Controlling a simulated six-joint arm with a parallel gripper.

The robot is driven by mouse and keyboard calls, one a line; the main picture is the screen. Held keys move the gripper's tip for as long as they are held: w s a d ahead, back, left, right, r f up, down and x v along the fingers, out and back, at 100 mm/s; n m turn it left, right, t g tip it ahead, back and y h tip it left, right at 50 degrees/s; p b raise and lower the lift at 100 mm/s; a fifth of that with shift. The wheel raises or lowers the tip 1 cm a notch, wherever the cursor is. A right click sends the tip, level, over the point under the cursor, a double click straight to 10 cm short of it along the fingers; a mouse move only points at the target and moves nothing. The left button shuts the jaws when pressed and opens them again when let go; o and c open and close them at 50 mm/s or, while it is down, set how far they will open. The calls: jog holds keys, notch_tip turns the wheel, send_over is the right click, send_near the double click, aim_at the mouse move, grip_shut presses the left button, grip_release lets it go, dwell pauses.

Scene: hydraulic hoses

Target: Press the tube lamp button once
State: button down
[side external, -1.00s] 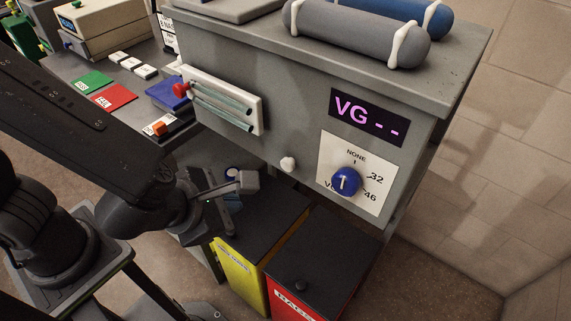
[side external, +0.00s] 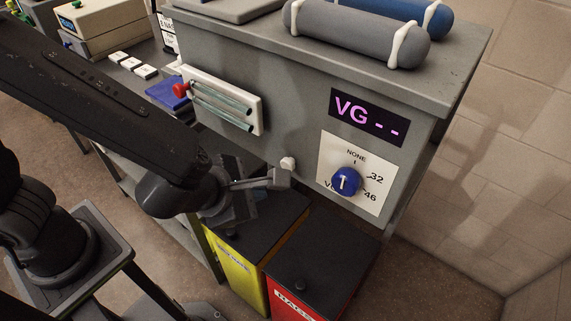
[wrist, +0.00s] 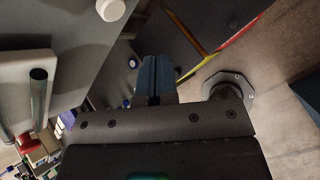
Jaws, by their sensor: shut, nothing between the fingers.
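A white panel (side external: 251,116) with glass tubes (side external: 222,105) is on the front of the grey cabinet. A red knob (side external: 180,90) sits at its left end, and a small white round button (side external: 288,163) is lower right on the same face. No label shows which one is the tube lamp button. My gripper (side external: 280,178) is shut and empty, just below the white button in the side view; contact is unclear. In the wrist view, the fingers (wrist: 154,80) point away from the camera, with the white button (wrist: 110,10) above left and the red knob (wrist: 28,142) lower left.
A blue selector dial (side external: 346,181) and a "VG - -" display (side external: 368,118) are right of the white button. A yellow bin (side external: 235,262) and a red bin (side external: 290,295) stand below. White buttons and a blue box (side external: 165,95) are on the bench at left.

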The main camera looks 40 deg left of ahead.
jog(key=shift+w, duration=1.95)
dwell(0.6)
jog(key=shift+w, duration=0.4)
jog(key=shift+w, duration=0.55)
dwell(0.5)
jog(key=shift+s, duration=1)
jog(key=shift+s, duration=0.1)
jog(key=s, duration=0.4)
jog(key=shift+s, duration=0.4)
